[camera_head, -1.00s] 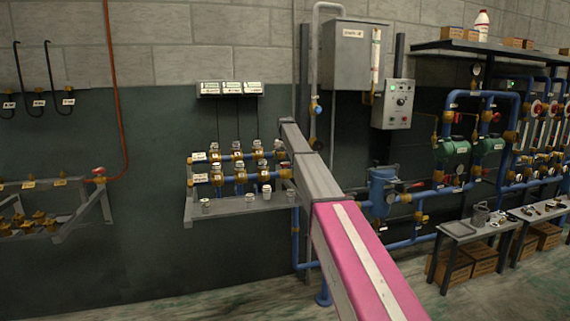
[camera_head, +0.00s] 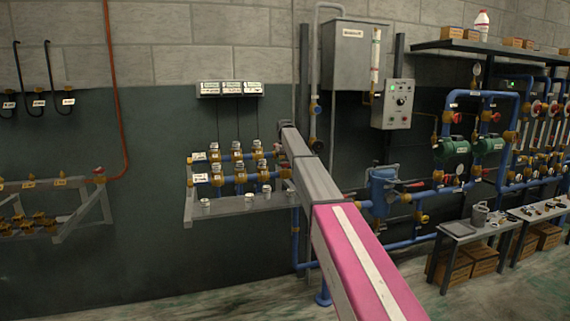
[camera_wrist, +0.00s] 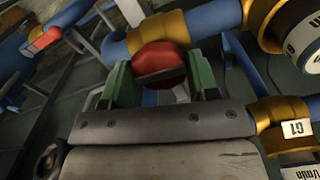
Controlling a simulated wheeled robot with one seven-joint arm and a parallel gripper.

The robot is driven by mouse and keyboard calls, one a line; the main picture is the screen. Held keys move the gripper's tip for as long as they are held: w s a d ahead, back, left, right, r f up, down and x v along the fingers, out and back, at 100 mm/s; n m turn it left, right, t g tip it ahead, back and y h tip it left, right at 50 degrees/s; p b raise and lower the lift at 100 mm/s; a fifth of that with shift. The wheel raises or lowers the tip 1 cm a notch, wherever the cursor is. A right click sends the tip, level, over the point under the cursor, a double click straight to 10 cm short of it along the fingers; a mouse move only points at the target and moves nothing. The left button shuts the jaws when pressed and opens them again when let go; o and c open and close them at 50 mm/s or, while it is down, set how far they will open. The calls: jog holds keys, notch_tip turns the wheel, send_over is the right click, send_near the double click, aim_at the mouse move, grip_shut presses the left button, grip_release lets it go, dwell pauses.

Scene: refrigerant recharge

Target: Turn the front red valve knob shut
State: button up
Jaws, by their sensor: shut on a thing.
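The red valve knob (camera_wrist: 160,62) shows in the wrist view, in front of a brass fitting on a blue pipe. My gripper (camera_wrist: 159,78) has a green finger on either side of the knob and is shut on it. A dark bar lies across the knob's near face. In the head view my arm reaches to the right end of the meter rack (camera_head: 240,203), and my gripper and the held knob are hidden there.
Another red handle (camera_wrist: 45,39) is at the upper left of the wrist view. Brass meters and a G1-tagged fitting (camera_wrist: 290,122) crowd the right side. In the head view, a blue filter vessel (camera_head: 382,190) stands right of my arm.

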jog(key=m, duration=0.4)
jog(key=shift+m, duration=0.3)
jog(key=m, duration=0.9)
jog(key=shift+m, duration=1.9)
jog(key=o, duration=0.9)
